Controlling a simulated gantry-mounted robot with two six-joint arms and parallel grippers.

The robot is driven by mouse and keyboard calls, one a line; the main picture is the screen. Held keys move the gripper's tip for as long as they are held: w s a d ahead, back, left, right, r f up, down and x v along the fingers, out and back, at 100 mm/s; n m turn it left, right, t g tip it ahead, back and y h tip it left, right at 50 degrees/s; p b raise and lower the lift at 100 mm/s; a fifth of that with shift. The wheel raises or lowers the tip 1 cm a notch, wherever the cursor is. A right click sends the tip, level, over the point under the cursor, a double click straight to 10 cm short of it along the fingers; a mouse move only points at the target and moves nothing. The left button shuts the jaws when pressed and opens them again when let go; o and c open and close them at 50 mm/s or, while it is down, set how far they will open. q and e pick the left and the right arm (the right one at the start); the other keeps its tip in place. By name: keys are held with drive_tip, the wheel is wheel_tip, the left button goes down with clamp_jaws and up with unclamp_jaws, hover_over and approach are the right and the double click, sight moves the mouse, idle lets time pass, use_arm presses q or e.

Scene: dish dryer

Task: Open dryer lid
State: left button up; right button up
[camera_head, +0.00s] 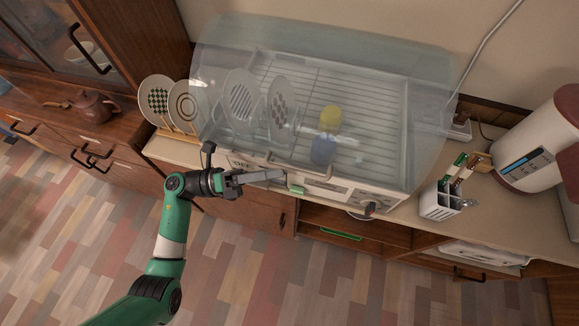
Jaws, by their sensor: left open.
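The dish dryer stands on the counter, with a clear, curved lid (425,75) over its wire rack (370,100). The lid looks closed down to the front, where a pale handle bar (310,168) runs along its lower edge. Through the lid I see patterned plates (240,95) and a yellow and blue cup-like item (328,120). My left gripper (275,176) is open in front of the dryer, with its fingers just below and left of the handle. I cannot tell whether they touch it. My right gripper is not in view.
Two plates (157,98) stand in a wooden rack left of the dryer. A white utensil holder (440,200) and a large white appliance (540,150) with a blue display stand at the right. A teapot (95,107) sits on the left cabinet. The floor in front is clear.

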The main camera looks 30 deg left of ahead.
sight(289, 169)
use_arm(q)
drive_tip(key=x, duration=0.3)
drive_tip(key=shift+w+d, duration=0.15)
drive_tip(key=shift+d, duration=0.15)
clamp_jaws()
idle(1.2)
